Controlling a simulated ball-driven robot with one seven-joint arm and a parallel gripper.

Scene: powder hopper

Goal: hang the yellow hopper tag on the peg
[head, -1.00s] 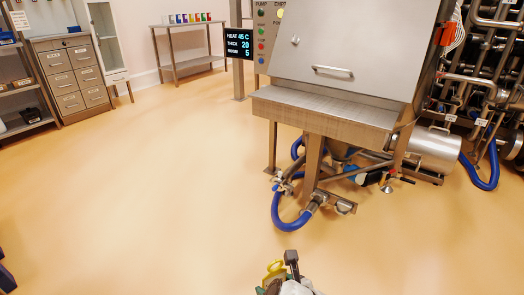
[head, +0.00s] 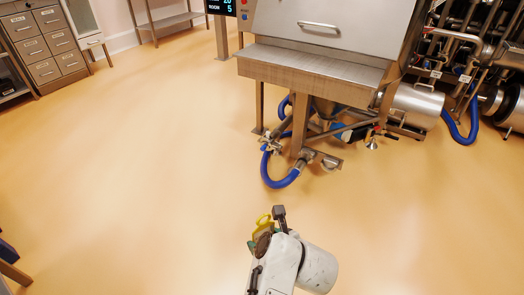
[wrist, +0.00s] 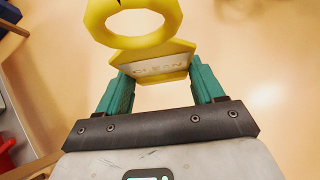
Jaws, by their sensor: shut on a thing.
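The yellow hopper tag (wrist: 150,65) fills the upper middle of the wrist view. It has a large ring at its top and a pale plate marked CLEAN below. My gripper (wrist: 160,85) is shut on the tag's plate, with a green finger at each side. In the head view the yellow tag (head: 264,222) shows small at the end of my arm, above open floor, partly hidden by my wrist. The peg cannot be made out in either view.
The steel hopper (head: 320,75) stands ahead with a blue hose (head: 277,183) and pipe fittings low beneath it. Steel tanks and pipework (head: 420,103) are at right. Drawers (head: 45,42) stand far left. The floor (head: 140,170) between is clear.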

